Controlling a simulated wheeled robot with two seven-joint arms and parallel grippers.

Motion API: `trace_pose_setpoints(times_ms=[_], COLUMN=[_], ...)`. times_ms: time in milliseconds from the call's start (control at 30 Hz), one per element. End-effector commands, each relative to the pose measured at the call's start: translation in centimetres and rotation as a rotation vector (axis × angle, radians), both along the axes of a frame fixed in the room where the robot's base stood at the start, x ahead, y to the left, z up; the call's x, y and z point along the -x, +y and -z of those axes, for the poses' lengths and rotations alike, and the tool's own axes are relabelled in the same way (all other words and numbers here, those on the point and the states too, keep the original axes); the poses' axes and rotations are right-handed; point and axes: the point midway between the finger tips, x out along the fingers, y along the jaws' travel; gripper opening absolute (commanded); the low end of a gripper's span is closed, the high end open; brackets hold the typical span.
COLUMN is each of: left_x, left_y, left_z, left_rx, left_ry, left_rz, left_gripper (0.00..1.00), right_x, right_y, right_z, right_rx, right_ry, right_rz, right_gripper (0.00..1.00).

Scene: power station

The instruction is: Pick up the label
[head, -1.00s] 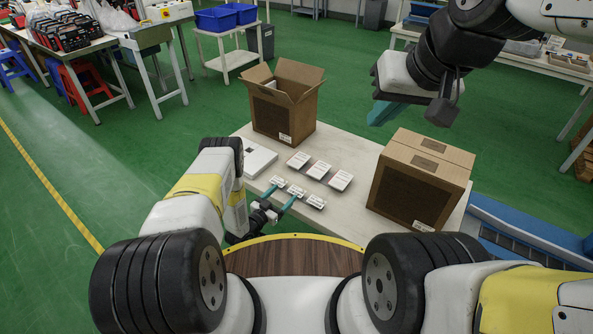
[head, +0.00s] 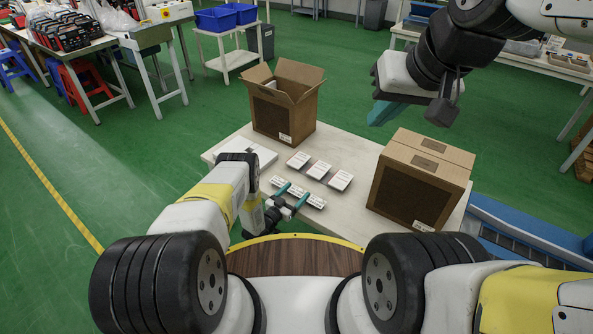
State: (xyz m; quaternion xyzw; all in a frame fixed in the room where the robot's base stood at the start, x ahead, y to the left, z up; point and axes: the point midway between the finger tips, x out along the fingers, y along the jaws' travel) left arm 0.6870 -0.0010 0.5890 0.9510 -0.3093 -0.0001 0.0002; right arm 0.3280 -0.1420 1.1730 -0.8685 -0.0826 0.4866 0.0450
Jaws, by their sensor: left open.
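Several small white labels lie in two rows on the table. The back row has a left label (head: 298,160), a middle label (head: 318,170) and a right label (head: 340,180). The front row has a left label (head: 278,181), a middle label (head: 296,190) and a right label (head: 316,201). My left gripper (head: 293,194) is open, its teal fingers spread at the front row, around the middle label as seen from above. I cannot tell how high the fingertips are or whether they touch it. My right gripper (head: 384,112) hangs high at the upper right, away from the labels.
The white table (head: 345,152) carries an open cardboard box (head: 284,112) at the back and a closed box (head: 415,188) at the right. A flat white item (head: 258,154) lies at the left, partly behind my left arm. A blue conveyor (head: 520,235) runs beyond the right edge.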

Motion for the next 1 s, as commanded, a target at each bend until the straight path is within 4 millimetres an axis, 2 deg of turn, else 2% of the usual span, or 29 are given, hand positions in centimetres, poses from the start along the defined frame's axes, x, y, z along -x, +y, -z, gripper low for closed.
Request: trace_pose_setpoints(times_ms=[67,300,667,833,967,1000], left_x=[0.0,0.0,-0.1,-0.1,-0.1,0.2], left_y=[0.0,0.0,0.1,0.1,0.1,0.8], left_z=[0.0,0.0,-0.4,-1.8,-3.6,-3.7], left_rx=[0.0,0.0,0.0,0.0,0.001,-0.001], left_ry=[0.0,0.0,-0.001,0.0,-0.001,0.002], left_rz=[0.0,0.0,-0.001,-0.001,-0.002,-0.003], left_gripper=[0.73,0.26,0.26,0.26,0.26,0.26], right_x=[0.0,0.0,0.0,0.0,0.0,0.0], right_y=[0.0,0.0,0.0,0.0,0.0,0.0], right_z=[0.0,0.0,0.0,0.0,0.0,0.0], right_rx=[0.0,0.0,0.0,0.0,0.0,0.0], right_ry=[0.0,0.0,0.0,0.0,0.0,0.0], right_rz=[0.0,0.0,0.0,0.0,0.0,0.0], right_gripper=[0.0,0.0,0.0,0.0,0.0,0.0])
